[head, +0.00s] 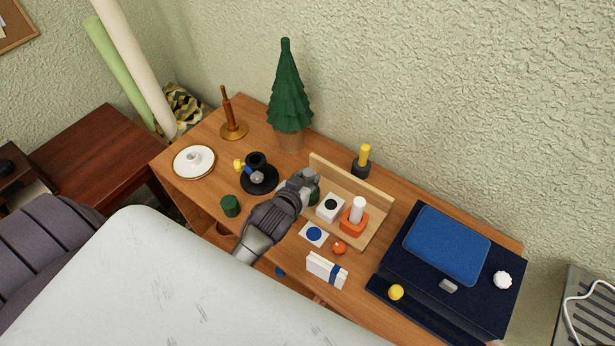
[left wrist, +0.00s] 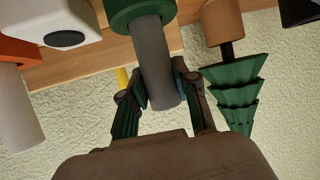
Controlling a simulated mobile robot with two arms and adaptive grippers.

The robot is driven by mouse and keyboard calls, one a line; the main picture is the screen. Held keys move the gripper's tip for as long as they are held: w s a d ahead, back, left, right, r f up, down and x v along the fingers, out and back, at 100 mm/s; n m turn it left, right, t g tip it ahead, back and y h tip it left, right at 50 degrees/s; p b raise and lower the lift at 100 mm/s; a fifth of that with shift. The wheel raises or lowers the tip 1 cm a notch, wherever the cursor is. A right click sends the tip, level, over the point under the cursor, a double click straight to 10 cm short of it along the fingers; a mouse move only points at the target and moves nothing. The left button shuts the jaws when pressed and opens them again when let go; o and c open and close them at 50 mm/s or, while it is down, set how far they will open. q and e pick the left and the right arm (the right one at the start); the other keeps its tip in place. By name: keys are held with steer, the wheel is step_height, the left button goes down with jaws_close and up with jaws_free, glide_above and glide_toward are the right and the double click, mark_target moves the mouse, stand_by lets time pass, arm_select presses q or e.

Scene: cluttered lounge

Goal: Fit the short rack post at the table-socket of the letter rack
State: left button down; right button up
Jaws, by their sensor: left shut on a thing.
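The wooden letter rack (head: 375,238), a base with a low back board, stands right of the table's middle. It carries a white block (head: 330,199) with a dark round spot, and an orange block (head: 352,222) with a white post (head: 358,205). My left gripper (head: 307,187) is at the rack's left end. In the left wrist view my left gripper (left wrist: 163,84) is shut on a grey post (left wrist: 154,50). The post's far end meets a green round piece (left wrist: 135,10); I cannot tell how deep it sits. My right gripper is out of view.
A potted toy tree (head: 289,100) stands behind the gripper, a black cup and saucer (head: 258,183) to its left. A dark blue case (head: 415,280) fills the right.

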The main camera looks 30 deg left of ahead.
arm_select(q)
steer(key=shift+f+b, duration=0.4)
steer(key=shift+f, duration=0.3)
steer(key=c, duration=0.8)
jaws_free()
steer(key=shift+s, duration=0.1)
steer(key=v, duration=1.2)
